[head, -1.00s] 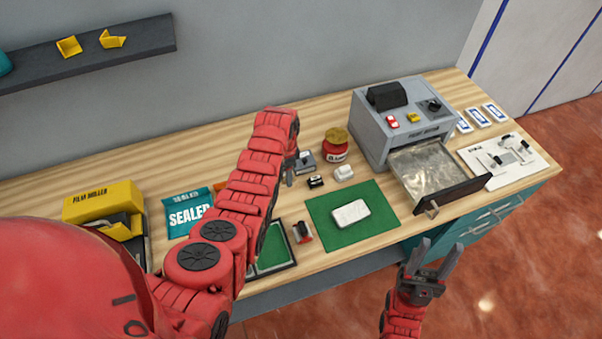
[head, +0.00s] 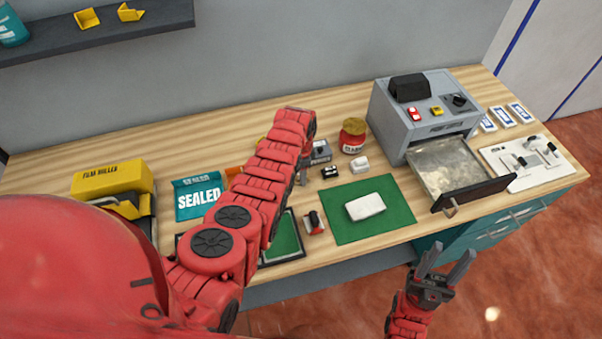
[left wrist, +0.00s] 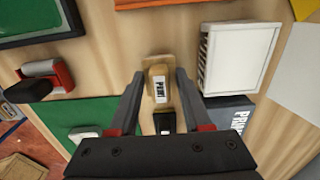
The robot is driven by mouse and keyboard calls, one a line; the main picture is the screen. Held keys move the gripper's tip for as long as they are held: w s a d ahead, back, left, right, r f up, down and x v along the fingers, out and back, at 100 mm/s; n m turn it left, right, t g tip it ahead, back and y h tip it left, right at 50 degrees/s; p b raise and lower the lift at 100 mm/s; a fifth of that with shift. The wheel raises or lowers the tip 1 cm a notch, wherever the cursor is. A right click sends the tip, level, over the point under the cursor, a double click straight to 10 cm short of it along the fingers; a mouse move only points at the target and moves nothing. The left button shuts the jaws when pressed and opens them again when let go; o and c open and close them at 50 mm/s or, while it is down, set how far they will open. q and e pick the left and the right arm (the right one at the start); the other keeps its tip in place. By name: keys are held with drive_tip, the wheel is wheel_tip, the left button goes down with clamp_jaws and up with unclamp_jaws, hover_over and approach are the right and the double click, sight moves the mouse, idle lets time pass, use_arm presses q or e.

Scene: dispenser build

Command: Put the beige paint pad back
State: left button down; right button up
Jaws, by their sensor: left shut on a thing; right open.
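The beige paint pad (left wrist: 157,70) with a white printed label sits between the two fingers of my left gripper (left wrist: 158,90) in the left wrist view. The left gripper is shut on it. In the head view, the left gripper (head: 303,168) is over the bench behind the green mat, mostly hidden by its arm, and I cannot make out the pad there. The pad's height above the bench is unclear. My right gripper (head: 446,272) is open and empty in front of the bench, below the open drawer.
The green mat (head: 340,232) carries a white block (head: 366,207). A small black item (head: 331,172), a white item (head: 360,164) and a red jar (head: 353,137) stand near the left gripper. A grey machine's open drawer (head: 478,193) juts out at right. A red-black roller (head: 314,222) lies left of the mat.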

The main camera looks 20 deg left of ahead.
use_arm(q)
drive_tip(key=shift+f+b, duration=0.6)
unclamp_jaws()
idle(0.5)
drive_tip(key=shift+r, duration=0.1)
drive_tip(key=shift+r+p, duration=1.15)
drive_tip(key=shift+r, duration=0.2)
drive_tip(key=shift+r+p, duration=1.55)
drive_tip(key=shift+r, duration=1.05)
